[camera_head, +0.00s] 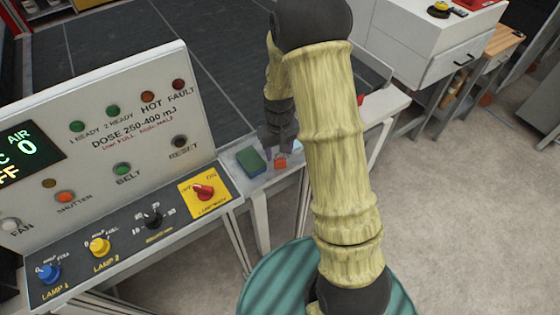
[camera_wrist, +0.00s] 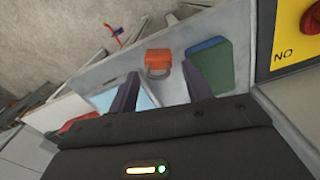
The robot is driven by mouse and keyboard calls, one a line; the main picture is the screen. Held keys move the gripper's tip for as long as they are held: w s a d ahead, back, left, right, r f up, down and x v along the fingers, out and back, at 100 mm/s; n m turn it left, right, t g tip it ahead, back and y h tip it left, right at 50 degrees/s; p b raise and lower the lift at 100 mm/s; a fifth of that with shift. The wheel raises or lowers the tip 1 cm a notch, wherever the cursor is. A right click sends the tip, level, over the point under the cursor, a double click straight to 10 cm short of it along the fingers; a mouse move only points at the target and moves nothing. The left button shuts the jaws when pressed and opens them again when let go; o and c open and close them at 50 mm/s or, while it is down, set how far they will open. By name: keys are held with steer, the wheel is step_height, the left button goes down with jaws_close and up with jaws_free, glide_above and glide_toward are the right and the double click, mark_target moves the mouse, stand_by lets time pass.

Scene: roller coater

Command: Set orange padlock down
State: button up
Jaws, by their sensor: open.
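The orange padlock (camera_wrist: 158,60) lies on a narrow grey shelf (camera_wrist: 95,78), its shackle toward my gripper in the wrist view. My gripper (camera_wrist: 158,82) is open, with its two dark fingers apart on either side of the padlock's shackle end. I cannot tell whether a finger touches it. In the head view the padlock (camera_head: 281,161) shows as a small orange patch just below my gripper (camera_head: 275,150), partly hidden by the fingers.
A green and blue block (camera_head: 251,160) lies close beside the padlock. A light blue sheet (camera_wrist: 140,98) lies on its other side. The control panel (camera_head: 110,130) with a red switch on a yellow plate (camera_head: 205,190) stands near. A red object (camera_wrist: 78,121) is farther along the shelf.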

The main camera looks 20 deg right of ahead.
mark_target(281, 160)
steer(key=shift+s+d+f+p, duration=0.1)
steer(key=shift+d+f+p, duration=0.05)
steer(key=shift+f+p, duration=1.45)
steer(key=shift+f, duration=1)
steer(key=c, duration=0.9)
steer(key=shift+d, duration=0.1)
steer(key=shift+r, duration=0.15)
step_height(281, 160, up, 10)
steer(key=b, duration=0.3)
steer(key=shift+b, duration=0.35)
